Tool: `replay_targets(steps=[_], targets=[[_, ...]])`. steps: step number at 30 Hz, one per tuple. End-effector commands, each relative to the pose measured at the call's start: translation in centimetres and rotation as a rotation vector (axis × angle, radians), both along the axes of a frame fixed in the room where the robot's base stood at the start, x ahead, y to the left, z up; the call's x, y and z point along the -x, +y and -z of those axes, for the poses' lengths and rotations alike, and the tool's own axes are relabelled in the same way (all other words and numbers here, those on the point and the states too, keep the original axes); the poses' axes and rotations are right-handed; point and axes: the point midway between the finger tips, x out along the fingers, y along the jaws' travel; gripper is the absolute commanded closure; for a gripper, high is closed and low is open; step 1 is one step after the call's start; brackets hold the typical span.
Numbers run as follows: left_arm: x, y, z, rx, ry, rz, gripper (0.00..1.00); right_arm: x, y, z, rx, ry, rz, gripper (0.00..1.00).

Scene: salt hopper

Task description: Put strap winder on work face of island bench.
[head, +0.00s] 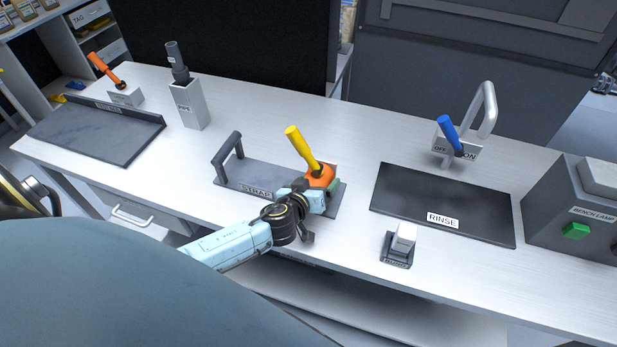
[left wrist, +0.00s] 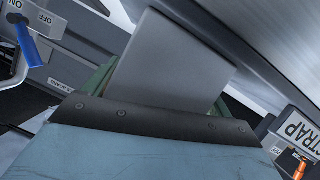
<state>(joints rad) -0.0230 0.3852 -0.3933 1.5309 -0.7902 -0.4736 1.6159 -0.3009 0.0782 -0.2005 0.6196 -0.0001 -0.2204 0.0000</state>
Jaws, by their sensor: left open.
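A tool with a yellow handle and an orange body (head: 306,147), which I take to be the strap winder, stands tilted at the right end of the dark STRAP plate (head: 262,176) on the bench (head: 355,140). My left gripper (head: 325,189) is open at its orange base, hiding part of it; I cannot tell whether they touch. In the left wrist view a flat grey panel (left wrist: 172,70) shows between the green fingers; which thing it belongs to is unclear. The STRAP label (left wrist: 305,133) shows at the right there. My right gripper is not in view.
A dark upright handle (head: 229,150) stands at the plate's left end. To the right are the RINSE mat (head: 440,195), a blue lever (head: 449,132), a tap (head: 487,105) and a small white block (head: 404,236). A PIPE holder (head: 188,105) stands at the left.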

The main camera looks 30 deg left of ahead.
Motion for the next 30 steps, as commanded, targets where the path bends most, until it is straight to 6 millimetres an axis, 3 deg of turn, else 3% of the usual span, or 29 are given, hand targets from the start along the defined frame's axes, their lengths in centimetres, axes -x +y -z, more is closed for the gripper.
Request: replay_targets(steps=[5, 18, 30], targets=[[2.0, -0.2, -0.8, 0.002, 0.001, 0.001, 0.16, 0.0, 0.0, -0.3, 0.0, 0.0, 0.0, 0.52], [9.6, -1.1, -3.8, 0.002, 0.001, 0.0, 0.16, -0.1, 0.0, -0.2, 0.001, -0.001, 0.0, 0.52], [11.1, -1.2, -4.5, -0.001, -0.001, -0.001, 0.16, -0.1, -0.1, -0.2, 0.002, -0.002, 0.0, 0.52]])
